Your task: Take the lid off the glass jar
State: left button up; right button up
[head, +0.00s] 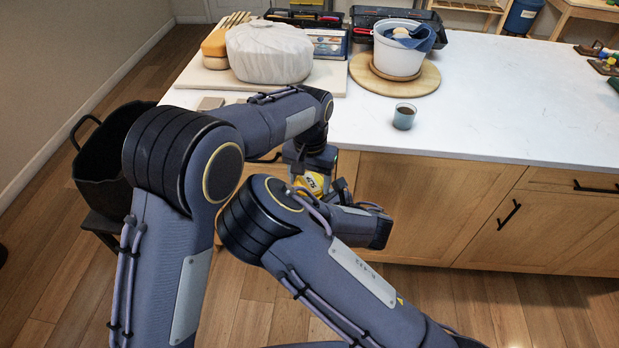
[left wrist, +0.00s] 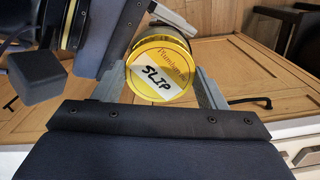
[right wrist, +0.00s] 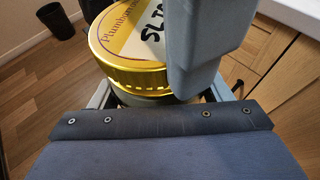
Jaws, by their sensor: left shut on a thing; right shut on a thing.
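The lid (head: 309,182) is gold-yellow with a white label reading "SLIP". It shows face-on in the left wrist view (left wrist: 160,72) and close up in the right wrist view (right wrist: 131,50). My left gripper (left wrist: 157,84) has one finger on each side of the lid and is shut on it. The glass jar (right wrist: 145,99) shows only as a greyish strip below the lid's ribbed rim. My right gripper (right wrist: 160,97) is shut on the jar from the side. One of my left fingers covers part of the lid there. I cannot tell whether lid and jar are apart.
Lid and jar are held in front of the wooden cabinet (head: 425,208), below the white countertop (head: 500,100). A small cup (head: 404,117) stands near the counter edge. A white bucket (head: 398,58) and a covered round form (head: 270,53) stand behind. A black bin (head: 100,165) is left.

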pick_arm(q)
jog(key=shift+n, duration=0.3)
jog(key=o, duration=1.1)
